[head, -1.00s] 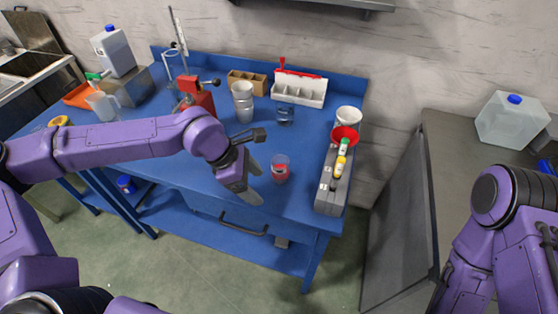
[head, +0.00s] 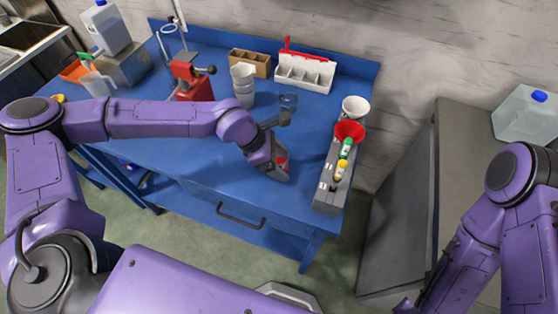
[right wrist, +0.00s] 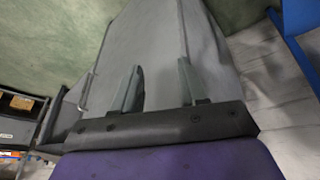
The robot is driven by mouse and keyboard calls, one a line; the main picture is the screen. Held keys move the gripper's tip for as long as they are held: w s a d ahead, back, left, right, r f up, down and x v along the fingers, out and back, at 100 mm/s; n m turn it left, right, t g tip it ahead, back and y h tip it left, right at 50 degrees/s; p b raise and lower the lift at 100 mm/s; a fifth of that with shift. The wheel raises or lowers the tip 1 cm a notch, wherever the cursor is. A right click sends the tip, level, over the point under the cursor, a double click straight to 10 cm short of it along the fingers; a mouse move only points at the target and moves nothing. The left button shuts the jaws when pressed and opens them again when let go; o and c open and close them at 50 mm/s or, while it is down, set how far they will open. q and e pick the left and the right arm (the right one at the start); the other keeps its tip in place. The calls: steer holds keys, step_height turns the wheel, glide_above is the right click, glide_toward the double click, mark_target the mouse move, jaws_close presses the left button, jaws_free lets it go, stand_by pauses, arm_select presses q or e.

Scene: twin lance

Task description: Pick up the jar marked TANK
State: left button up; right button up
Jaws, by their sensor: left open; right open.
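A small clear jar with red contents (head: 282,161) stands near the front of the blue table, partly hidden by my left gripper. My left gripper (head: 283,166) is open, with its fingers at this jar; I cannot tell whether they touch it. Another clear glass jar (head: 288,101) stands behind it, in front of the white bin. No TANK mark can be read on either jar. My right gripper (right wrist: 160,86) is open and empty in the right wrist view, with its two fingers apart over a grey surface.
A grey rack (head: 333,180) with small bottles and a red funnel (head: 349,130) stands right of my left gripper. White stacked cups (head: 243,84), a red stand (head: 191,82) and a white divided bin (head: 304,73) stand behind. The table's front left is clear.

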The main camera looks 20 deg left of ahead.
arm_select(q)
steer(key=shift+w+d+f, duration=0.1)
steer(key=shift+d+f, duration=0.35)
steer(key=shift+f, duration=0.1)
steer(key=shift+a, duration=0.1)
steer(key=c, duration=1)
steer(key=shift+r, duration=0.15)
